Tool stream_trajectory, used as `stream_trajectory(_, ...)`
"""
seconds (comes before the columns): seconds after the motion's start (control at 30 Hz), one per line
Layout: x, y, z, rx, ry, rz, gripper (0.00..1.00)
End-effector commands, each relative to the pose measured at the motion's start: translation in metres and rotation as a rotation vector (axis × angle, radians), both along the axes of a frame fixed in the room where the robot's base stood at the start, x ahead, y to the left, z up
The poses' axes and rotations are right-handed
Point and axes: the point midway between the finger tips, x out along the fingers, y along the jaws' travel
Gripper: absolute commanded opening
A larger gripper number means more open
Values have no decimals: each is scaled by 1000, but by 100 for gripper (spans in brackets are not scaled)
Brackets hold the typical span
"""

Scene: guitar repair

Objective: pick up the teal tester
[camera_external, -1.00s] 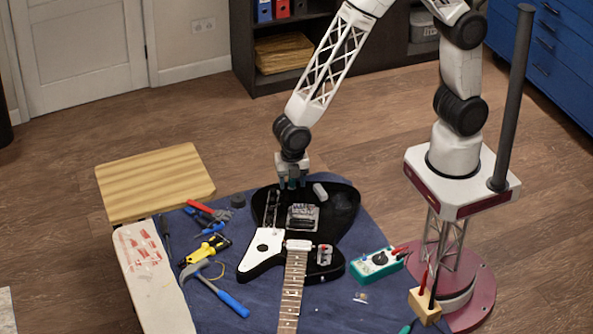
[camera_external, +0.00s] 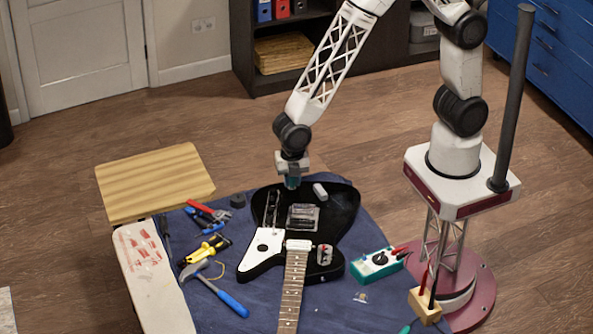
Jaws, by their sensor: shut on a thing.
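My gripper (camera_external: 292,181) points down at the far edge of the black guitar (camera_external: 343,210), left of its upper end. Its fingers are close together on a small teal thing, mostly hidden by them; I cannot tell from its shape what it is. A teal-cased tester (camera_external: 377,264) with a pale face and a dark dial lies on the blue mat, right of the guitar and apart from my gripper. Red and black leads run from its right end.
A grey block (camera_external: 320,191) lies on the guitar near my gripper. Pliers, a yellow-handled tool (camera_external: 207,249) and a blue-handled hammer (camera_external: 229,300) lie left. A wooden block (camera_external: 424,306) stands right. The blue mat (camera_external: 345,290) has bare room in front.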

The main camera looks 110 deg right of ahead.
Motion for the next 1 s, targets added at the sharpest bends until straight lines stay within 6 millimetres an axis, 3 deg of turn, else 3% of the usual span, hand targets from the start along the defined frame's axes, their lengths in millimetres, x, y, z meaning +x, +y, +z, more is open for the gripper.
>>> stream_trajectory(0.33,-2,0,33,1,-2,0,0)
stream_trajectory(1.0,-108,-4,41,0,-2,0,0)
